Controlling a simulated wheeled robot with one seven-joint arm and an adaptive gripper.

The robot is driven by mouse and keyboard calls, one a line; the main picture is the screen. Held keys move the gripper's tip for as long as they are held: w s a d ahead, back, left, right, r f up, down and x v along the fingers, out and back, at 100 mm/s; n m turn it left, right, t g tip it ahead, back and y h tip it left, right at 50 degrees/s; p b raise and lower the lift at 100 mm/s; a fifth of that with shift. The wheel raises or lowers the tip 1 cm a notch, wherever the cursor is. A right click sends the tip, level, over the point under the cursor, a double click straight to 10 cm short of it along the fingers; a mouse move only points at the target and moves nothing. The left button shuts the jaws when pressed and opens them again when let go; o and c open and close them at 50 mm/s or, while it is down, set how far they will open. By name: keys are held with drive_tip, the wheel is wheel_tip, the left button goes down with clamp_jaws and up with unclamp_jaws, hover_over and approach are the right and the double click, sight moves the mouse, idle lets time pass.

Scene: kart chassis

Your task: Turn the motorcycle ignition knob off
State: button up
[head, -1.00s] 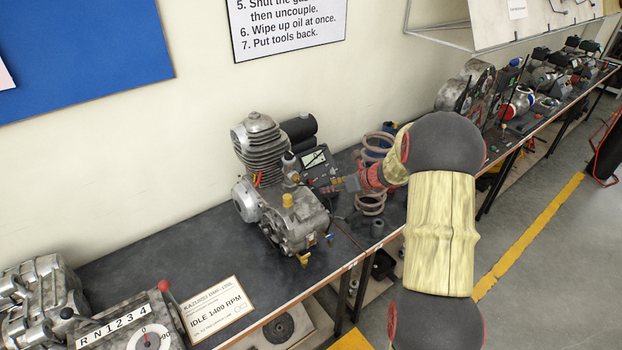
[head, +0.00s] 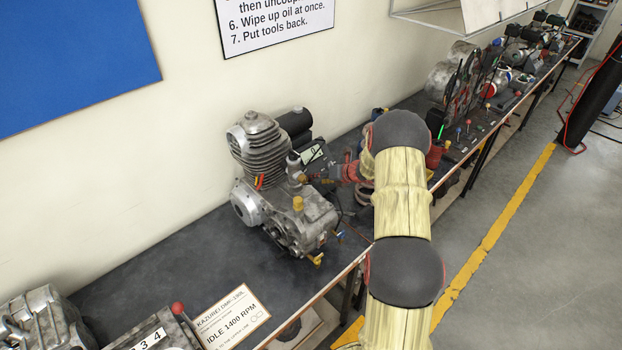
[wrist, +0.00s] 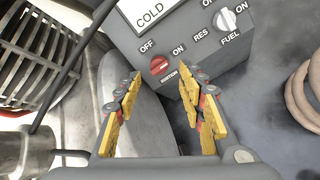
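The red ignition knob (wrist: 159,66) is on the face of a dark grey control box (wrist: 190,28) in the wrist view. OFF is printed at its upper left, ON at its upper right and IGNITION below. A pale mark crosses the knob, but I cannot tell surely which label it points to. My gripper (wrist: 167,84) is open, with yellow-and-black fingers spread to either side below the knob and nothing between them. The knob sits just beyond the fingertips, apart from them. In the head view my gripper (head: 318,180) is beside the engine, partly hidden.
A white FUEL knob (wrist: 225,20) is to the right on the same box. The finned motorcycle engine (head: 262,150) stands close on the left. A coil spring (wrist: 308,88) stands on the right.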

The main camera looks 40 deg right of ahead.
drive_tip(key=x, duration=0.5)
drive_tip(key=c, duration=0.4)
clamp_jaws()
